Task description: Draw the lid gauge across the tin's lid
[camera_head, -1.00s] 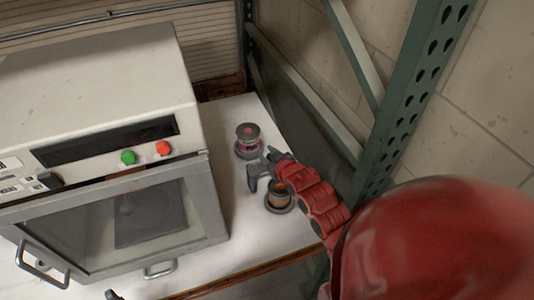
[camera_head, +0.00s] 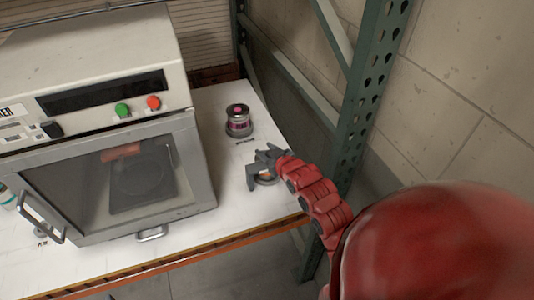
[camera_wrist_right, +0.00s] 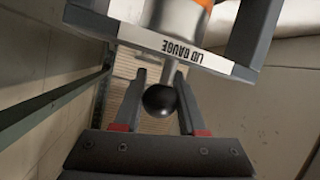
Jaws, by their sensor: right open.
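In the right wrist view, a white strip lettered "LID GAUGE" (camera_wrist_right: 183,50) shows upside down at the top. A grey cylinder (camera_wrist_right: 178,17) with an orange band shows behind it, cut off by the frame. A grey stem ends in a round black knob (camera_wrist_right: 160,100). My right gripper (camera_wrist_right: 162,103) is open, with a finger on each side of the knob and visible gaps. In the head view, my right gripper (camera_head: 261,164) is over an orange-banded tin (camera_head: 264,176), hiding most of it. I cannot make out the gauge there. My left gripper is not in view.
A pink-topped tin (camera_head: 238,121) stands farther back on the white shelf (camera_head: 207,120). A large oven-like cabinet (camera_head: 105,185) with a glass door fills the left. A green rack post (camera_head: 366,75) and wall stand right. The shelf's orange front edge (camera_head: 180,262) is near.

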